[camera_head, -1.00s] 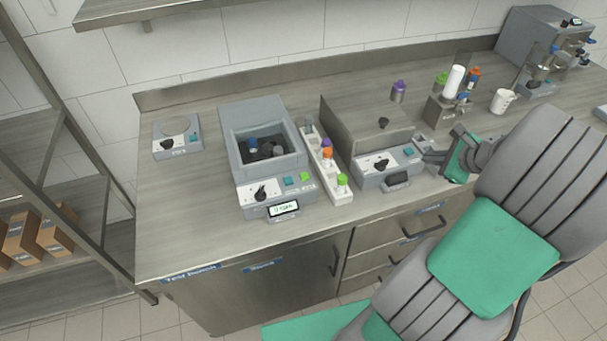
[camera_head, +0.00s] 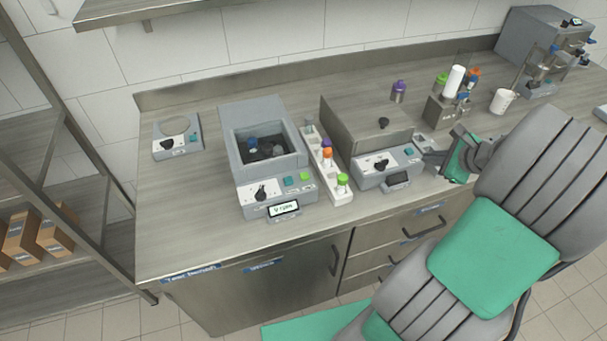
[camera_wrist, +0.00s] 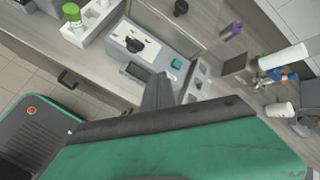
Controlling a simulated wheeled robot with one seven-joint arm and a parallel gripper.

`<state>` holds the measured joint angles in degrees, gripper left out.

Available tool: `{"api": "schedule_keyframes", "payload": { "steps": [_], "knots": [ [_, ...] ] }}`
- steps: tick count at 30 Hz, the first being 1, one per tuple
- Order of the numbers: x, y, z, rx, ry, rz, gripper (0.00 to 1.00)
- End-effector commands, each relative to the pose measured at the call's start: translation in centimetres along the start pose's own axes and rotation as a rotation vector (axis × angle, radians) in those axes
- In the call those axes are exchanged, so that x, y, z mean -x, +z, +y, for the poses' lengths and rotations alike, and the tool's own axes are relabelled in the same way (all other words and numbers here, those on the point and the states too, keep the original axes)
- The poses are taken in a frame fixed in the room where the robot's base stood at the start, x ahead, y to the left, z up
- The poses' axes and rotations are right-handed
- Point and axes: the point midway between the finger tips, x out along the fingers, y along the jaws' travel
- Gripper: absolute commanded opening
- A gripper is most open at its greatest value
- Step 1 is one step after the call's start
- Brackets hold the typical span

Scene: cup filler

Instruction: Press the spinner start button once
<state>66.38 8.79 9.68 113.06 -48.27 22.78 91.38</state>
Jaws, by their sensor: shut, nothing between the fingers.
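The spinner (camera_head: 232,160) is a grey box with an open top on the left of the counter. Dark rotor parts and a blue-capped tube (camera_head: 252,143) show inside. Its front panel has a black knob, a teal button (camera_head: 288,181), a green button (camera_head: 304,176) and a lit display (camera_head: 284,208). I cannot read which button is start. My gripper (camera_head: 428,157) is shut and empty, well to the right of the spinner, close beside a second device (camera_head: 368,179). In the wrist view my gripper (camera_wrist: 158,88) points at that device's panel, near its teal button (camera_wrist: 177,63).
A white rack (camera_head: 322,165) with colour-capped tubes stands between spinner and second device. A purple-capped bottle (camera_head: 398,92), a tube holder (camera_head: 445,110) and a white cup (camera_head: 502,100) stand behind. The front left counter is clear.

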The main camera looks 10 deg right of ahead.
Motion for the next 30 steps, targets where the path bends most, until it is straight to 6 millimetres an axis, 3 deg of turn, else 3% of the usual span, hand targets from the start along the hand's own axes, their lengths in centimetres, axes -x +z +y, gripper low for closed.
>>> {"api": "schedule_keyframes", "payload": {
  "steps": [5,8,13,15,18,21,24,30],
  "knots": [
    [-0.3,1.5,0.4,0.075,0.023,0.007,0.0],
    [-1.0,5.3,2.0,0.291,0.092,0.024,0.0],
    [-0.7,14.8,8.5,0.953,0.277,0.036,0.0],
    [0.5,18.0,12.0,1.261,0.353,0.019,0.0],
    [2.9,21.1,16.9,1.673,0.444,-0.028,0.0],
    [5.1,22.4,20.3,1.974,0.5,-0.079,0.0],
    [6.4,22.7,22.2,2.147,0.53,-0.118,0.0],
    [6.9,22.8,23.0,2.217,0.544,-0.135,0.0]
  ]
}}
